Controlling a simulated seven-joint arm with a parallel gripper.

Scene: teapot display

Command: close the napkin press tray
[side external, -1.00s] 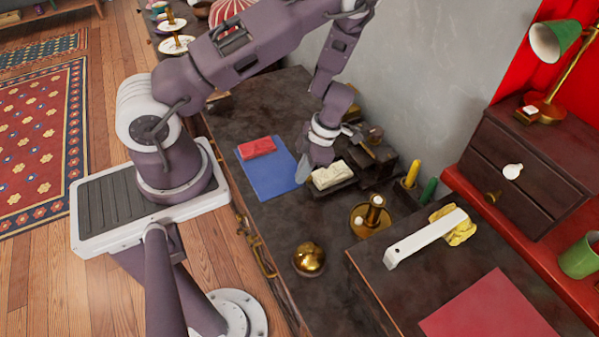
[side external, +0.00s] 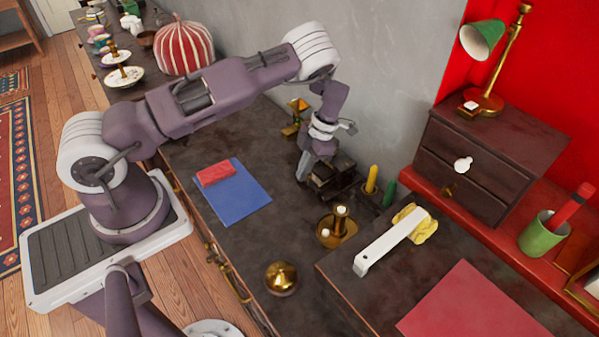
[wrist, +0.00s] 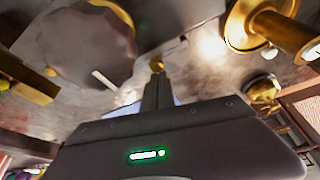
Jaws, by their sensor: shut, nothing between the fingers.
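The napkin press (side external: 342,168) is a dark, blocky thing on the dark counter, near the grey wall. My gripper (side external: 302,178) points down at its left front side and partly covers it. No tray stands out from the press in the side view, and no cream napkin shows; my gripper may hide part of it. In the wrist view my gripper (wrist: 157,84) is shut and empty. A small brass knob (wrist: 157,66) shows just beyond the fingertips; I cannot tell whether they touch.
A brass dome (side external: 282,278) sits in front.

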